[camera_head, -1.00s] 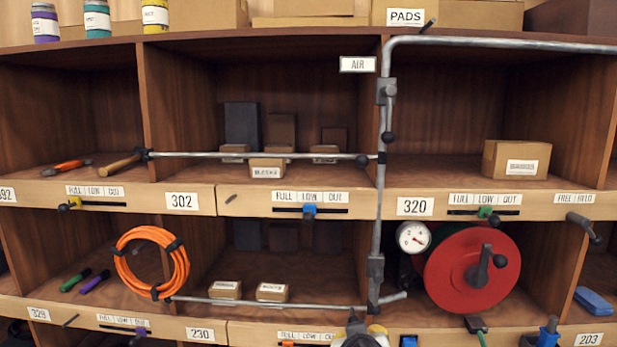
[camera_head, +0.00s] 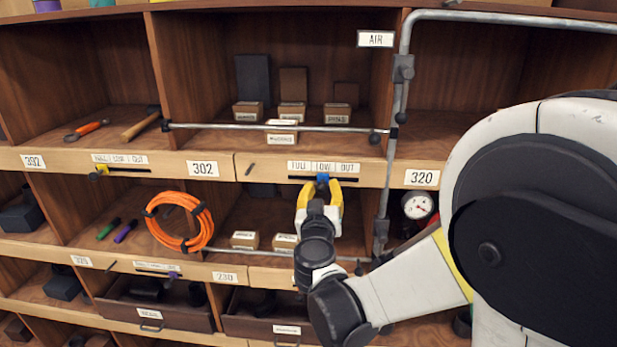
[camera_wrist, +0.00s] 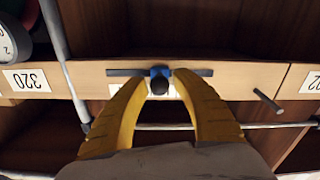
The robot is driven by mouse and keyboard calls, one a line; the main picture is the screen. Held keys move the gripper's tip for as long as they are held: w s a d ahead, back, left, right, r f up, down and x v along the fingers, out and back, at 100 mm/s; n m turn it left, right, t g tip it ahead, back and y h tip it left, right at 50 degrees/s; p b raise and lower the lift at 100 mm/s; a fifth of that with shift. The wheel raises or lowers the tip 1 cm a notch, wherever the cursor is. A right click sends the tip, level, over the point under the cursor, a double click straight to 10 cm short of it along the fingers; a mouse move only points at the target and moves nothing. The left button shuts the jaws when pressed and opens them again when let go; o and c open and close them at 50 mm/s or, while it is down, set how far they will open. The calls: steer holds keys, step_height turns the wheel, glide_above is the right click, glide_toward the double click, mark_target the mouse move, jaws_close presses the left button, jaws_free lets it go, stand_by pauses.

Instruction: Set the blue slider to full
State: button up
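The blue slider (camera_head: 322,179) sits near the middle of its dark slot, under LOW on the FULL/LOW/OUT label strip (camera_head: 323,167). In the wrist view the blue slider (camera_wrist: 160,71) has a dark round knob (camera_wrist: 159,86) facing me. My gripper (camera_head: 320,188) is at the slider, with one yellow finger on each side. In the wrist view my gripper (camera_wrist: 160,80) is open around the knob, and small gaps seem to show beside it. The wrist view is upside down, and the label is mostly hidden there.
A grey pipe (camera_head: 396,120) runs down right of the slider. A thin horizontal rod (camera_head: 270,127) crosses above the ledge. An orange cable coil (camera_head: 180,222) hangs at left. A yellow slider (camera_head: 101,170) is on the ledge further left.

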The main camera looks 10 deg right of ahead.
mark_target(323, 180)
steer(key=shift+x, duration=1.6)
jaws_close()
steer(key=a, duration=0.2)
steer(key=w+a+b, duration=0.1)
steer(key=a, duration=0.1)
steer(key=w+a, duration=0.1)
steer(key=a, duration=0.1)
steer(key=shift+a, duration=0.1)
steer(key=shift+d, duration=0.2)
jaws_free()
steer(key=shift+a, duration=0.3)
steer(key=shift+s, duration=0.1)
